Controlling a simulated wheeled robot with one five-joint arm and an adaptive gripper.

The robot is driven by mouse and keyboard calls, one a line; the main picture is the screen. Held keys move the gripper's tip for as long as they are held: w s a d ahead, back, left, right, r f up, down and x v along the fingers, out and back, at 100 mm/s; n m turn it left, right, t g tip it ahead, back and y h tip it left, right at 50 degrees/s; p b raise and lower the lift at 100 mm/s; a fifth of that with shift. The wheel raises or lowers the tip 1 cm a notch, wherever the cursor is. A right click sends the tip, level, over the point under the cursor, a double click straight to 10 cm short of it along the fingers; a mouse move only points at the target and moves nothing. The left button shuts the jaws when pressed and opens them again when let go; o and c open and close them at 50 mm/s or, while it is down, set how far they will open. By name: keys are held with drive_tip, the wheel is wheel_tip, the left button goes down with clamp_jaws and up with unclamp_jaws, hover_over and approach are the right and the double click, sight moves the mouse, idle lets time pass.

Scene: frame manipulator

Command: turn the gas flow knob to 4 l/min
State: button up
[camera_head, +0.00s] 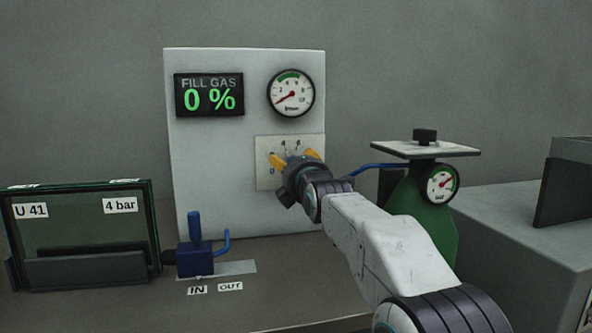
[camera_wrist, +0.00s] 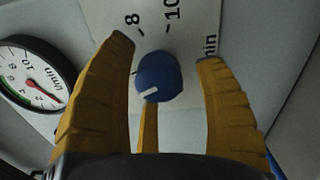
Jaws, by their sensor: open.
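The gas flow knob (camera_wrist: 157,76) is round and blue with a white pointer mark on its lower-left edge in the wrist view. It sits on a white scale plate (camera_head: 263,147) with printed numbers; 8 and 10 show in the wrist view, 4 and 6 in the head view. The mark points away from 8 and 10; its exact number cannot be read. My gripper (camera_wrist: 165,50) is open, with yellow fingers on both sides of the knob and gaps to it. In the head view my gripper (camera_head: 294,158) is at the plate and hides the knob.
A round gauge (camera_head: 291,93) sits above the plate, beside a "FILL GAS 0 %" display (camera_head: 209,95). A blue lever valve (camera_head: 195,250) stands lower left. A green cylinder (camera_head: 437,220) with a gauge and flat top stands right. A dark frame (camera_head: 85,232) stands left.

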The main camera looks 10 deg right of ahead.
drive_tip(key=s, duration=1.2)
idle(0.3)
drive_tip(key=s+m+g+p, duration=1.4)
drive_tip(key=s+m+p, duration=0.5)
drive_tip(key=s+p, duration=1.3)
drive_tip(key=shift+s+d+r+m+g+p, duration=0.2)
drive_tip(key=shift+s+m+g+p, duration=0.1)
drive_tip(key=shift+p, duration=0.35)
drive_tip(key=shift+w, duration=0.1)
